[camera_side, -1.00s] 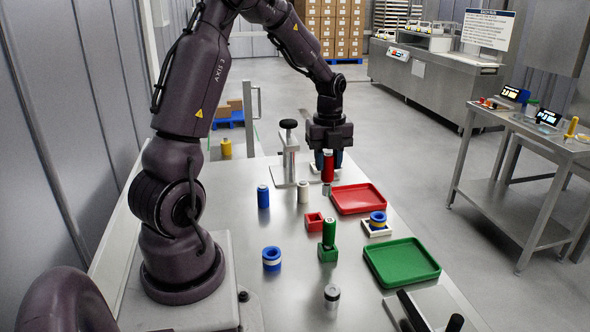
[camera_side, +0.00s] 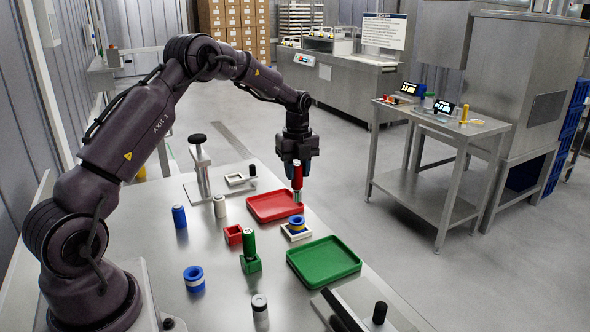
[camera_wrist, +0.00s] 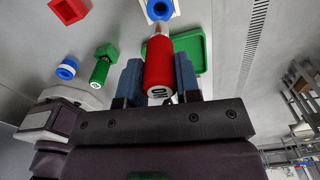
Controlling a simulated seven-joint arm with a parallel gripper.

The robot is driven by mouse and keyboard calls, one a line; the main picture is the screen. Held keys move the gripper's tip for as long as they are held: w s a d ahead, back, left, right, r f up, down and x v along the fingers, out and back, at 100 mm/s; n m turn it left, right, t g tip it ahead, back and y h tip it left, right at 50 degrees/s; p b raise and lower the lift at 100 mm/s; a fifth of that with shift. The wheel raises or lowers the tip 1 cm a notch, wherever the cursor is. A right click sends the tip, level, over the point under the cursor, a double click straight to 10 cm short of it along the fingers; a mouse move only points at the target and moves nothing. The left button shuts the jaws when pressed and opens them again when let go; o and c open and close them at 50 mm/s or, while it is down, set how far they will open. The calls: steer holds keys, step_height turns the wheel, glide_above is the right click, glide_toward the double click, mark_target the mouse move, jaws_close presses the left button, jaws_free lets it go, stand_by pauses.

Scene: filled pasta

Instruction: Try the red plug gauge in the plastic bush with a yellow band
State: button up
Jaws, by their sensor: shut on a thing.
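The red gauge (camera_wrist: 160,65) also shows between the fingers in the wrist view. The blue bush with a yellow band (camera_side: 297,222) stands in a white square holder (camera_side: 296,235), in front of and below the gauge, apart from it. In the wrist view the blue bush (camera_wrist: 158,10) is cut by the top edge, just beyond the gauge tip.
The red tray (camera_side: 262,213) lies behind the holder, the green tray (camera_side: 323,263) in front. A green gauge (camera_side: 248,243) stands in a green block (camera_side: 250,264), beside a red block (camera_side: 233,235). A blue bush with a white band (camera_side: 194,279) and blue (camera_side: 179,216) and pale (camera_side: 220,206) cylinders stand left.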

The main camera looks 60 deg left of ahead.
mark_target(297, 191)
steer(key=shift+f, duration=2.75)
steer(key=shift+f, duration=0.5)
steer(key=shift+r, duration=0.2)
stand_by(1.4)
steer(key=shift+r, duration=2.3)
